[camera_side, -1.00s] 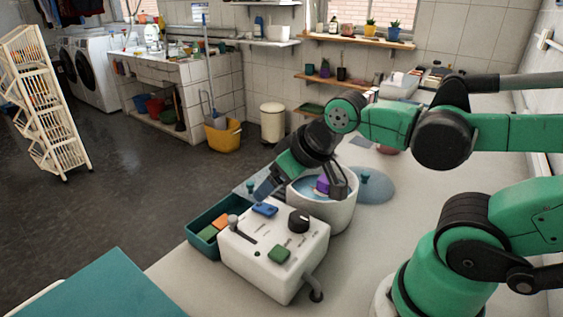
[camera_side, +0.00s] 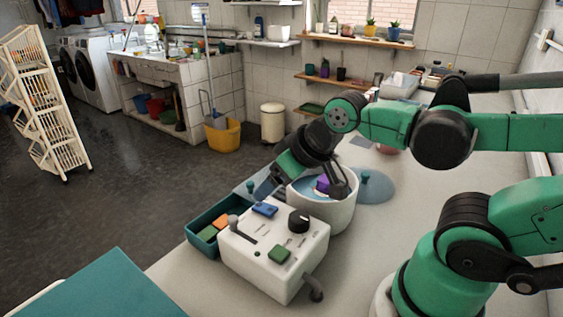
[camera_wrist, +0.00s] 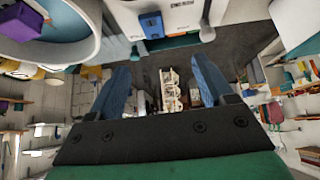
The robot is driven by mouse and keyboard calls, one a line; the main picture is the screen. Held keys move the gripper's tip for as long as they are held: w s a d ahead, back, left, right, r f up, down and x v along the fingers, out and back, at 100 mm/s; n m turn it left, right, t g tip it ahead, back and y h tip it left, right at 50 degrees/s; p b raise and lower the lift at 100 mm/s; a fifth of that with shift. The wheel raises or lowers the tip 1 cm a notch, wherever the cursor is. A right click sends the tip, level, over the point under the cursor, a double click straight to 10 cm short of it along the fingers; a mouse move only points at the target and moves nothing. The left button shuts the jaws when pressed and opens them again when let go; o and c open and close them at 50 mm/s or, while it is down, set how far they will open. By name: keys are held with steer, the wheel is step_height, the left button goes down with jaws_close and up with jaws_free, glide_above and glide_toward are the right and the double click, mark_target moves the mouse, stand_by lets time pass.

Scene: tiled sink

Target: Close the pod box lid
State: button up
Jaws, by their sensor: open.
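The teal pod box (camera_side: 201,247) stands open on the counter at the left of the white control unit, with orange and green pods (camera_side: 208,233) showing inside. A flat grey-blue panel (camera_side: 243,187) lies behind it, partly hidden by my gripper; I cannot tell if it is the box's lid. My gripper (camera_side: 302,188) is open and empty, above the white pot and the back of the control unit, apart from the pod box. In the wrist view, its blue fingers (camera_wrist: 161,82) are wide apart with nothing between them. Part of a teal surface shows at the top there.
The white control unit (camera_side: 265,270) has a blue button, a green button, a black knob and a lever. The white pot (camera_side: 335,215) holds a purple block (camera_side: 322,184).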

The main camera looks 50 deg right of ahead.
steer(key=shift+w+d+m, duration=0.1)
steer(key=shift+d+m, duration=0.1)
steer(key=shift+m, duration=0.1)
steer(key=c, duration=0.3)
steer(key=d+m, duration=0.2)
steer(key=m, duration=0.1)
steer(key=w+d+m, duration=0.1)
steer(key=d+m, duration=0.1)
steer(key=w+d+m, duration=0.1)
steer(key=d+m, duration=0.1)
steer(key=m, duration=0.1)
steer(key=shift+w+m, duration=0.2)
steer(key=shift+m, duration=0.1)
jaws_close()
glide_toward(256, 189)
steer(key=shift+x, duration=2.7)
steer(key=a, duration=0.9)
steer(key=shift+a, duration=0.2)
steer(key=shift+s+r, duration=0.15)
